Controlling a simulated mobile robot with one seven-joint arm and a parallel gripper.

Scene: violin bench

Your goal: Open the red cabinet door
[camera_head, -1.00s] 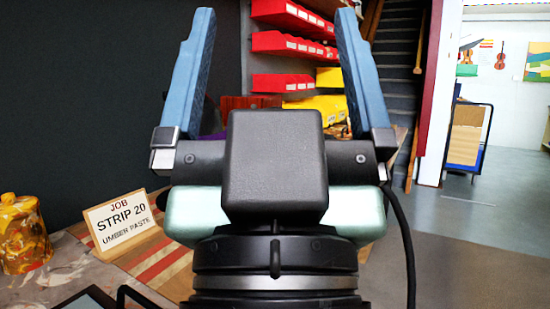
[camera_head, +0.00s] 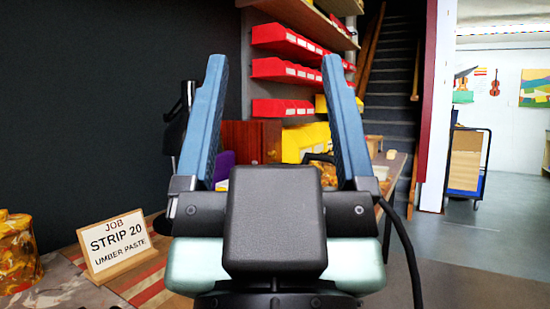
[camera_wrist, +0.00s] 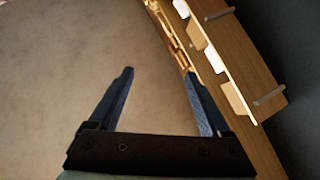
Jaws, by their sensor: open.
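The red cabinet (camera_head: 250,141) is a small reddish-brown wooden box in the head view, seen between my gripper's fingers on the bench in the background. A small knob seems to show near its right side. Its lower part is hidden behind my gripper, and its left edge is partly covered by a finger. The door looks closed, though it is small in view. My gripper (camera_head: 274,64) is open and empty, its two blue fingers pointing up in the head view. In the wrist view my gripper (camera_wrist: 159,74) is spread over a plain tan surface, and no cabinet shows there.
A job sign (camera_head: 117,245) and a mottled amber jar (camera_head: 17,255) stand on the bench at left. Red bins (camera_head: 285,70) hang on shelves above the cabinet. A wooden rack with pegs (camera_wrist: 235,70) lies right in the wrist view.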

